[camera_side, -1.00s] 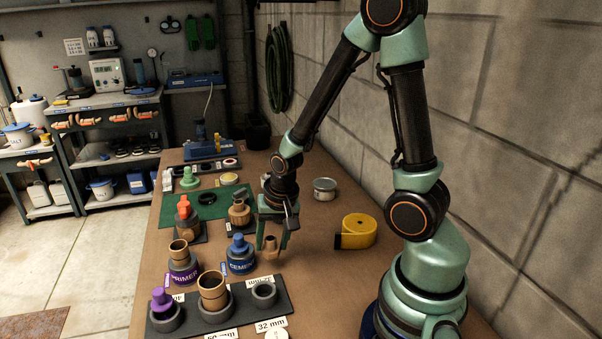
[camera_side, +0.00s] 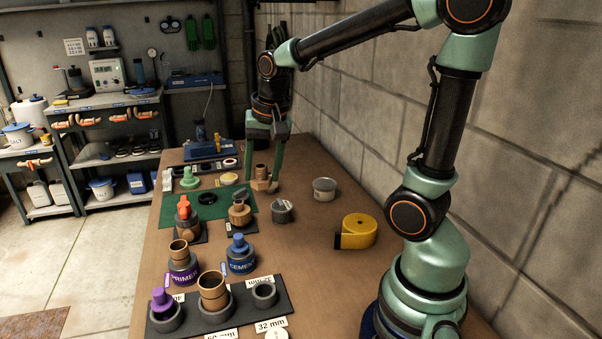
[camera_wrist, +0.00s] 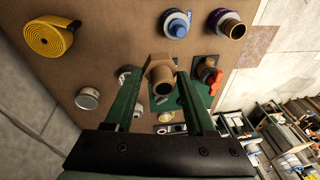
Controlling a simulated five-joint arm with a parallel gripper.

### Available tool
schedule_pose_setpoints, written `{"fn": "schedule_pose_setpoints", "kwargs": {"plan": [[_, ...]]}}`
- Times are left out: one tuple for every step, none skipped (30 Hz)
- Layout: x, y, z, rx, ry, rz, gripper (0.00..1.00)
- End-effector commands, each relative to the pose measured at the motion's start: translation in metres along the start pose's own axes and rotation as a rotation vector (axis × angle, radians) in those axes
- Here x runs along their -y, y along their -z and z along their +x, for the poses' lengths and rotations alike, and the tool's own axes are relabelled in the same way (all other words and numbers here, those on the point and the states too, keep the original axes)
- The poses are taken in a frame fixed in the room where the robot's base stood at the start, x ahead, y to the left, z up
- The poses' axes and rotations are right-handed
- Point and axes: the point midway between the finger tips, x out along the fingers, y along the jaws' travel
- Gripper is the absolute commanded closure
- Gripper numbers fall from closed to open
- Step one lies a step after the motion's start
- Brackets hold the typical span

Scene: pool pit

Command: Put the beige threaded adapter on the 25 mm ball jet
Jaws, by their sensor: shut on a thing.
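My gripper (camera_side: 264,178) is shut on the beige threaded adapter (camera_side: 262,184), with one finger on each side of it. In the wrist view the adapter (camera_wrist: 161,76) sits between the fingertips (camera_wrist: 160,84) with its round opening facing the camera. It appears raised off the bench. A low dark rack (camera_side: 240,311) at the front holds several grey ring-shaped seats. Its right seat (camera_side: 264,292) is empty; a brown ring fitting (camera_side: 212,285) and a purple-topped piece (camera_side: 161,298) occupy the others. I cannot tell which seat or fitting is the 25 mm ball jet.
A purple primer can (camera_side: 183,272) and blue cement can (camera_side: 240,259) stand behind the rack. A red-handled fitting (camera_side: 184,209), a brown fitting (camera_side: 240,212), a grey cup (camera_side: 282,212), a tin (camera_side: 325,189) and a yellow hose roll (camera_side: 358,230) stand nearby.

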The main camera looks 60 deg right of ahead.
Motion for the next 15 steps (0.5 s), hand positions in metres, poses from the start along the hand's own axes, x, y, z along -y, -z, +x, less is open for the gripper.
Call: {"fn": "schedule_pose_setpoints", "kwargs": {"plan": [[0.004, 0.015, 0.001, -0.001, -0.004, 0.017, 1.00], [0.006, 0.024, 0.001, -0.002, -0.006, 0.025, 1.00], [0.009, 0.037, 0.002, -0.004, -0.008, 0.038, 1.00], [0.011, 0.046, 0.002, -0.005, -0.011, 0.048, 1.00], [0.013, 0.056, 0.003, -0.006, -0.013, 0.057, 1.00], [0.014, 0.069, 0.005, -0.007, -0.016, 0.070, 1.00], [0.016, 0.078, 0.006, -0.009, -0.017, 0.079, 1.00], [0.017, 0.087, 0.008, -0.010, -0.019, 0.088, 1.00], [0.017, 0.100, 0.011, -0.011, -0.022, 0.101, 1.00], [0.018, 0.109, 0.013, -0.013, -0.024, 0.110, 1.00], [0.018, 0.118, 0.015, -0.014, -0.025, 0.120, 1.00], [0.018, 0.130, 0.018, -0.016, -0.028, 0.133, 1.00], [0.018, 0.139, 0.021, -0.017, -0.030, 0.141, 1.00], [0.017, 0.148, 0.024, -0.018, -0.032, 0.151, 1.00], [0.015, 0.160, 0.028, -0.020, -0.034, 0.164, 1.00]]}}
